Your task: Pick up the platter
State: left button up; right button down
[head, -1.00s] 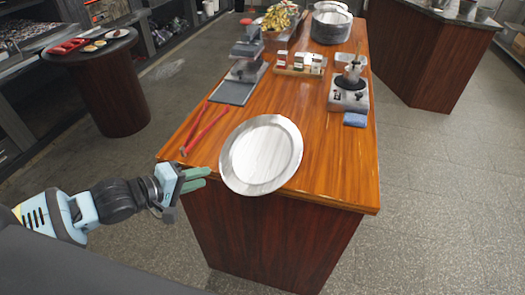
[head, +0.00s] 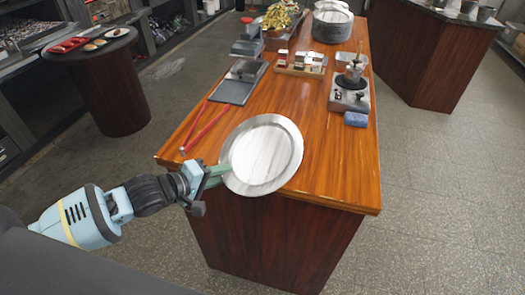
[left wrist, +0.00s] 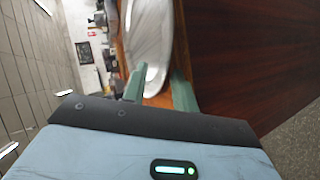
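The platter (head: 262,155) is a round, silvery metal dish lying flat at the near end of the wooden counter. Its near-left rim reaches out past the counter's front edge. My left gripper (head: 226,171) is at that near-left rim, with its green fingers pointing right. In the left wrist view the platter (left wrist: 150,35) shows ahead, and the two green fingers (left wrist: 158,88) stand apart with the rim's near end between or just beyond them. I cannot tell whether a finger touches it. My right gripper is not in view.
The wooden counter (head: 335,165) is bare right of the platter. Red tongs (head: 205,127) lie to its left.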

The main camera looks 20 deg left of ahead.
pick_arm(q)
grip_shut()
jog(key=shift+r, duration=0.15)
dwell(0.4)
